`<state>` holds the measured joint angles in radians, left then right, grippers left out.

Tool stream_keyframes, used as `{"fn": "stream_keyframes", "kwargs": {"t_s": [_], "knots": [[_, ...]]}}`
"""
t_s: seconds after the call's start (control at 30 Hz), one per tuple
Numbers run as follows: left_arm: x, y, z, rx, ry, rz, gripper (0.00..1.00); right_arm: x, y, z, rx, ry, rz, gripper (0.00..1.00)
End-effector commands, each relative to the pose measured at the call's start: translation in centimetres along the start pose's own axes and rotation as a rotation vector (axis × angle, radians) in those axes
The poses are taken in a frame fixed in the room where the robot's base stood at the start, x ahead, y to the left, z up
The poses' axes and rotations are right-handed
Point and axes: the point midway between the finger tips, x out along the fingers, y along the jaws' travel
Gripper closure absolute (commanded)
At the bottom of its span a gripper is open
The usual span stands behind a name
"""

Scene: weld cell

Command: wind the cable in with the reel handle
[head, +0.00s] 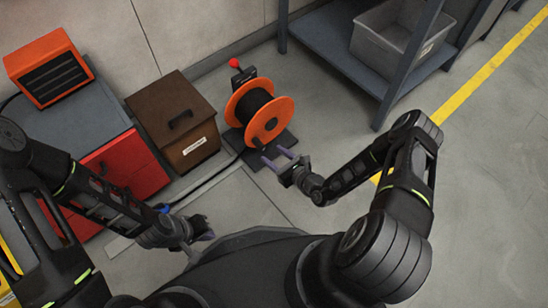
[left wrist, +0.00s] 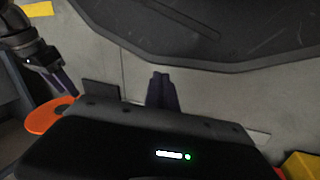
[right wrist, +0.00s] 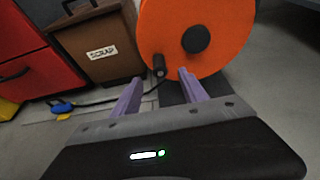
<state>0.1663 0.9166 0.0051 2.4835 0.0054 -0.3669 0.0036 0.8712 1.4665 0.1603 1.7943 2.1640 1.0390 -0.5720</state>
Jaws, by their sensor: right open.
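The cable reel (head: 284,107) has orange flanges and a dark wound core, and stands on a dark base plate. Its front flange (right wrist: 205,28) fills the upper part of the right wrist view, with a dark hub at its middle. The reel handle, a short black grip (right wrist: 159,67), sticks out low on that flange. My right gripper (head: 279,158) is open in front of the reel; its purple fingers (right wrist: 160,79) frame the handle, apparently just short of it. My left gripper (head: 205,231) is low near my base, its fingers (left wrist: 161,90) together and empty.
A brown scrap box (head: 187,130) and a red cabinet (head: 120,164) stand left of the reel. A red-knobbed lever (head: 234,63) rises behind it. A dark cable (right wrist: 105,101) runs along the floor. A shelf with a grey bin (head: 385,45) stands right.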

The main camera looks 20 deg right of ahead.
Motion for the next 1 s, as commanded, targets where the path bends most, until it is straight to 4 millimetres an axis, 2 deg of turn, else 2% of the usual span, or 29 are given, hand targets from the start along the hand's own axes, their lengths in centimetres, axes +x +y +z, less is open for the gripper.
{"fn": "stream_keyframes", "kwargs": {"t_s": [0.27, 0.8, 1.0], "knots": [[0.8, -0.3, 0.0, 0.0, 0.003, 0.0, 1.0, 1.0, 0.1, -0.2, -0.001, 0.0, 0.002, 0.49], [5.4, -1.6, -0.5, -0.003, 0.025, -0.001, 1.0, 7.2, 0.1, -0.4, -0.001, 0.0, 0.003, 0.49], [6.3, -1.9, -0.7, -0.003, 0.032, -0.001, 1.0, 8.6, 0.1, -0.2, 0.0, 0.0, 0.003, 0.49]]}}
